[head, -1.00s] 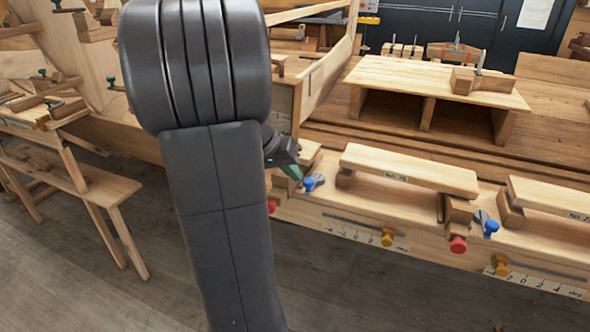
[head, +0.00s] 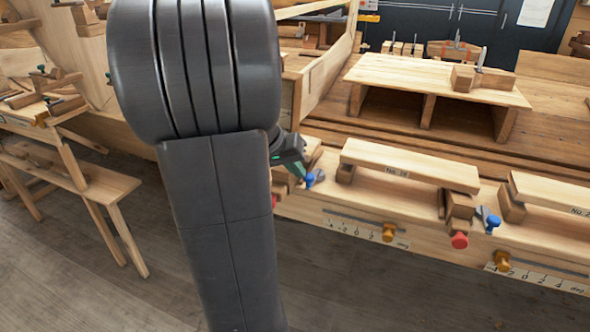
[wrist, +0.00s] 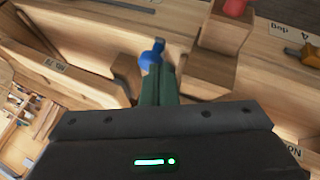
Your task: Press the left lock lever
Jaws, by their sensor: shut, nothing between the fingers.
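The left lock lever (head: 315,177) is a small blue lever on the front of the wooden bench, left of the numbered plank. My gripper (head: 302,172), dark with a green light, is at its left side in the head view. In the wrist view the blue lever (wrist: 152,55) lies just beyond the tips of my shut gripper (wrist: 160,72). The tips overlap its lower part there, and I cannot tell whether they touch it. Nothing shows between the fingers. My arm hides the bench left of the lever.
A second blue lever (head: 490,220) is further right, near a red knob (head: 459,240). Orange knobs (head: 389,232) sit on the scaled front. The numbered plank (head: 410,166) rests on blocks. In the wrist view a wooden block (wrist: 207,74) stands close right of the fingers.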

